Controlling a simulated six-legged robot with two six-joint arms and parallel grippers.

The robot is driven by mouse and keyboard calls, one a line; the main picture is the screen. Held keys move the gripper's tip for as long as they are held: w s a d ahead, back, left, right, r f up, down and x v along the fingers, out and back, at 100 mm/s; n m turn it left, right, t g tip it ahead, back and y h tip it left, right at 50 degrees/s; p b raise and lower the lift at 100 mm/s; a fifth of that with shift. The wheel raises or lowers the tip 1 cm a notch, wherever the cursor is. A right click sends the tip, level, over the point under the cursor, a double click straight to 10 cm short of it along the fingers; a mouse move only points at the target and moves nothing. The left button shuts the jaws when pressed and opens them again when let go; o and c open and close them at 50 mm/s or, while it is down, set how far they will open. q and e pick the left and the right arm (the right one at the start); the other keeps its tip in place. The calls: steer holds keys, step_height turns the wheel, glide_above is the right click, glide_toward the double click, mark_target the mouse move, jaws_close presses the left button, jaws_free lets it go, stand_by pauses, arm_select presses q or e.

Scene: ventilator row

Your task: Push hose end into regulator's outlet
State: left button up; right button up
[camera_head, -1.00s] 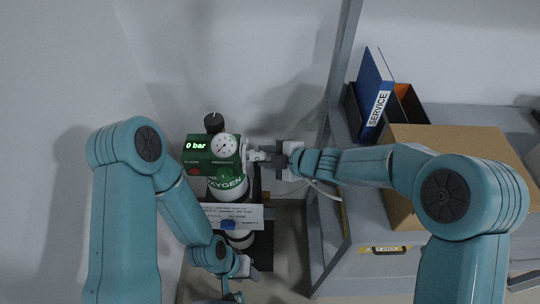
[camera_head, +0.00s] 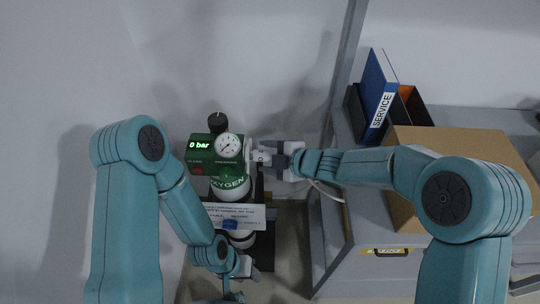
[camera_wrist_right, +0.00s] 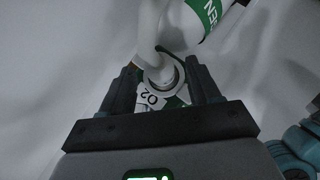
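The green regulator (camera_head: 201,160) reads "0 bar" and carries a round gauge; its outlet (camera_head: 249,152) is on its right side. The pale hose end (camera_head: 262,157) lies level against the outlet, apparently touching it; I cannot tell how deep it sits.
The regulator tops a white and green oxygen cylinder (camera_head: 230,187) with a paper tag (camera_head: 240,216). A white hose (camera_head: 327,191) hangs below my right wrist. A grey cabinet (camera_head: 350,245) on the right holds a cardboard box (camera_head: 455,148) and a blue service binder (camera_head: 377,92).

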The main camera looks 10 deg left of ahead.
steer(key=shift+d, duration=0.15)
steer(key=shift+d, duration=0.15)
steer(key=p+v, duration=0.3)
steer(key=v, duration=1.3)
